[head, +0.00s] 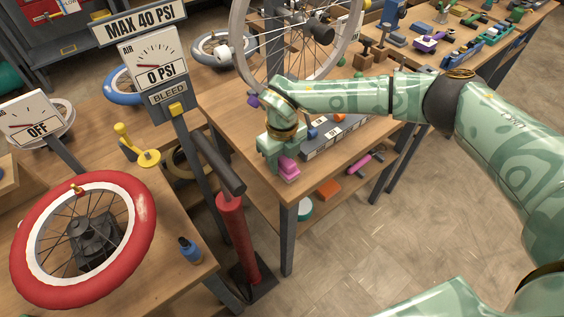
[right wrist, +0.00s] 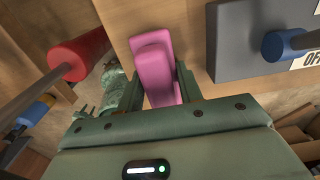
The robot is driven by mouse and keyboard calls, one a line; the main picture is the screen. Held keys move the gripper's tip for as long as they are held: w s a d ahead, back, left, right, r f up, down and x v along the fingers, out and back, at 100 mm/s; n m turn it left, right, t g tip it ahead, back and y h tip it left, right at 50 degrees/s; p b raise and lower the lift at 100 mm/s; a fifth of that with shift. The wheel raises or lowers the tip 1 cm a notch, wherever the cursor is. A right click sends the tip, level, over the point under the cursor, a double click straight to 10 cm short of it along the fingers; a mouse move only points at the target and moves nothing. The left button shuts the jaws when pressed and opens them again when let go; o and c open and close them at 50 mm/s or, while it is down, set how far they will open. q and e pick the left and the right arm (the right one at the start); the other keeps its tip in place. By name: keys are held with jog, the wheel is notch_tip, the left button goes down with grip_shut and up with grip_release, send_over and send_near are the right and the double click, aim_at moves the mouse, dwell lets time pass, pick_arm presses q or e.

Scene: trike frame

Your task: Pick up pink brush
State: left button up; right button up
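A pink block-shaped thing, which I take for the pink brush (head: 288,169), is at the near corner of the middle wooden table. My right gripper (head: 284,158) points down over it and hides its upper part. In the right wrist view the brush (right wrist: 154,62) lies between the two fingers of the right gripper (right wrist: 162,82), slightly tilted to them. The fingers stand close along both its sides; I cannot tell whether they press on it.
A grey numbered rack (head: 335,137) stands right beside the gripper. A wheel (head: 300,35) stands behind. A red pump (head: 231,235) and the gauge post (head: 170,85) are left of the table. A magenta tool (head: 362,163) lies on the lower shelf. The floor at right is clear.

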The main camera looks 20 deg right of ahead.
notch_tip(320, 180, up, 10)
jog(key=p, duration=0.3)
jog(key=o, duration=0.4)
jog(key=shift+c, duration=1.4)
